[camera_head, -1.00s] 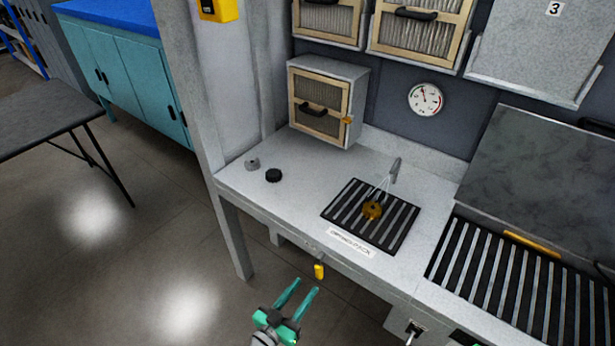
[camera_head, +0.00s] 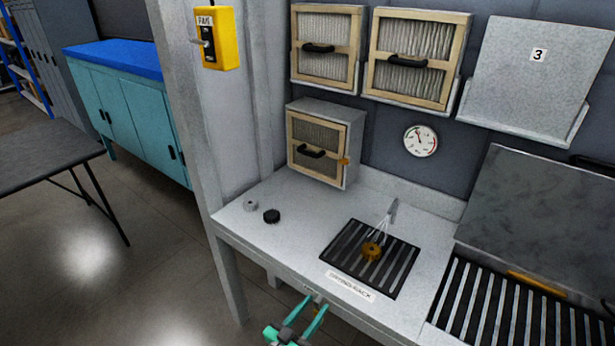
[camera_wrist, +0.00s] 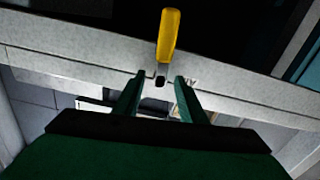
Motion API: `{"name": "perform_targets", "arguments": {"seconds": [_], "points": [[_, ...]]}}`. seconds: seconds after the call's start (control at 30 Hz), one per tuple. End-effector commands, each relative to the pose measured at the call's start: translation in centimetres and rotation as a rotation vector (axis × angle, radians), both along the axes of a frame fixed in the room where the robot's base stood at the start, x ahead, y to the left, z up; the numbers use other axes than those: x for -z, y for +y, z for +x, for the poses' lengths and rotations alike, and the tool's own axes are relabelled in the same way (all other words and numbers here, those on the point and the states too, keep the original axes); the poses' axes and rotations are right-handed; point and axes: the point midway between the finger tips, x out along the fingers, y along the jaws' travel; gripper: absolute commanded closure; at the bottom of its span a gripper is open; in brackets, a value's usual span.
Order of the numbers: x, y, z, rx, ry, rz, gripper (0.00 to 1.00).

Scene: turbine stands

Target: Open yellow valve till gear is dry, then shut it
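The yellow valve handle (camera_wrist: 168,38) shows in the wrist view at the front edge of the counter, its lower end by a dark fitting just beyond my fingertips. My gripper (camera_wrist: 157,80) is open, its two green fingers apart on either side of that fitting; I see no contact. In the head view my gripper (camera_head: 312,301) is at the counter's front edge, and the valve is hidden or too small to make out there. The orange-brown gear (camera_head: 371,252) lies on the dark slatted rack (camera_head: 345,268). Thin white streaks run between the nozzle (camera_head: 393,208) and the gear.
A black knob-like part (camera_head: 271,216) and a small grey part (camera_head: 250,205) stand on the counter (camera_head: 290,245) at left. A filter box (camera_head: 320,150) stands behind, near a gauge (camera_head: 420,141). A yellow switch box (camera_head: 215,38) is on the post. Open floor lies left.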

Motion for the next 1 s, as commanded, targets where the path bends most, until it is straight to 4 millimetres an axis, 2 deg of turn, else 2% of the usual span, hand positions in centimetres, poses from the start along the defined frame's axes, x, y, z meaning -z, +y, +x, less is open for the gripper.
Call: {"name": "perform_targets", "arguments": {"seconds": [0.2,0.63,0.67,0.8,0.97,1.0], "points": [[0.04,-0.48,0.62,0.000,0.001,0.001,0.62],[0.03,-0.53,0.65,0.001,0.001,0.001,0.62],[0.03,-0.54,0.65,0.001,0.001,0.001,0.67],[0.03,-0.57,0.65,0.001,0.001,0.001,1.00],[0.03,-0.59,0.64,0.002,0.001,0.000,0.99],[0.03,-0.59,0.64,0.002,0.001,0.000,0.90]]}}
